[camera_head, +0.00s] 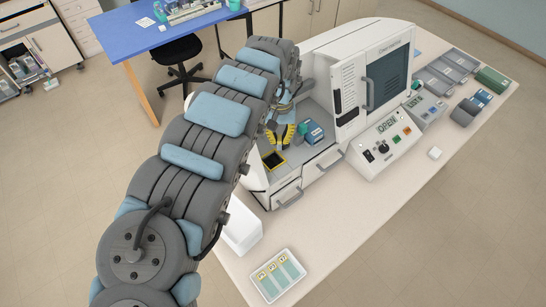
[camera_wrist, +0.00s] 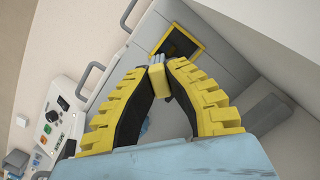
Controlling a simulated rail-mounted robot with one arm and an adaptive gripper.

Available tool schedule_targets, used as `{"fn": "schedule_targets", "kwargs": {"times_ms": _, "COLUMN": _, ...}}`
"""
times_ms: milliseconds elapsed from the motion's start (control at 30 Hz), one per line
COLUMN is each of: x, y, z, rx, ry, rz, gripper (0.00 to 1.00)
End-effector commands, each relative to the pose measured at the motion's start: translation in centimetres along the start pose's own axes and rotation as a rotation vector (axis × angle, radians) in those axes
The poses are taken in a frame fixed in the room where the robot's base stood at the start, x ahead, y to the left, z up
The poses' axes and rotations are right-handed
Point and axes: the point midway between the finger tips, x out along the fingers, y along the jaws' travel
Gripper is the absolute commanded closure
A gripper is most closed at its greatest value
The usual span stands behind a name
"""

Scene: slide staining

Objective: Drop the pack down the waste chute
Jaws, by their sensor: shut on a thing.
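The waste chute (camera_head: 273,161) is a dark square opening with a yellow rim in the grey deck of the white machine. In the wrist view the chute (camera_wrist: 183,43) lies just beyond the fingertips, slightly right. My gripper (camera_wrist: 161,72) has black and yellow ribbed fingers, shut at the tips on a small pack (camera_wrist: 160,86) with a yellow face and a grey-blue side. In the head view my gripper (camera_head: 282,140) is above the deck, just behind the chute's opening. The pack cannot be made out there. Its height above the chute is hard to tell.
A blue-and-white box (camera_head: 314,132) stands on the deck right of my gripper. The machine's white cabinet (camera_head: 350,85) rises to the right. A control box reading OPEN (camera_head: 385,145) stands in front. A white tray with yellow-labelled slides (camera_head: 278,276) lies at the bench's near end.

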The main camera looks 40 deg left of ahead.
Motion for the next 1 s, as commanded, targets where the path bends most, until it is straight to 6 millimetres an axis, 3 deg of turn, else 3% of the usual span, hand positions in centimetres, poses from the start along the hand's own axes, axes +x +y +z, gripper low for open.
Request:
{"fn": "schedule_targets", "kwargs": {"times_ms": 267, "x": 0.2, "y": -0.8, "z": -0.3, "rx": -0.020, "ry": -0.001, "rz": 0.003, "gripper": 1.00}}
{"fn": "schedule_targets", "kwargs": {"times_ms": 733, "x": 4.7, "y": -0.8, "z": -0.8, "rx": -0.020, "ry": 0.001, "rz": 0.005, "gripper": 1.00}}
{"fn": "schedule_targets", "kwargs": {"times_ms": 1000, "x": 5.4, "y": -0.8, "z": -0.9, "rx": -0.020, "ry": 0.002, "rz": 0.003, "gripper": 1.00}}
